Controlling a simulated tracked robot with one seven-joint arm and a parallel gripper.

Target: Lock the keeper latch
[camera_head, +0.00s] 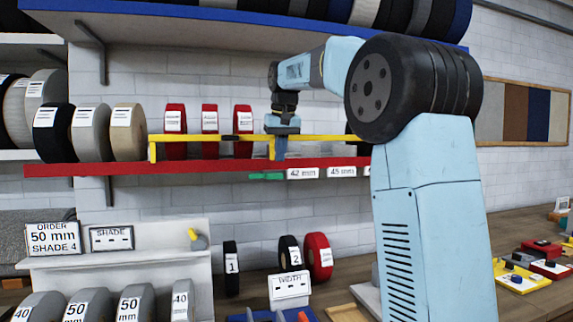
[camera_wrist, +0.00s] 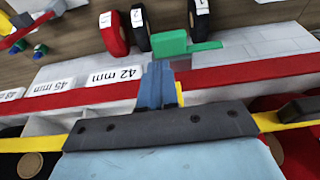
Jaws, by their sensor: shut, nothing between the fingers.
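A green latch (camera_head: 266,176) sits at the front edge of the red shelf, just left of the "42 mm" label. It also shows in the wrist view (camera_wrist: 184,46), with a thick block and a thinner tab pointing right. I take it to be the keeper latch; whether it is locked I cannot tell. My gripper (camera_head: 281,155) points down at the shelf front, by the yellow keeper bar and a little right of the latch in the head view. Its blue fingers (camera_wrist: 156,88) are together and empty. In the wrist view their tips end just below the latch; contact is unclear.
The yellow bar (camera_head: 200,138) runs along the red shelf (camera_head: 130,168) before several upright rolls (camera_head: 242,122). Size labels (camera_head: 303,174) hang on the shelf edge. Below, rolls (camera_head: 319,256) and a "WIDTH" sign (camera_head: 290,287) stand on the bench.

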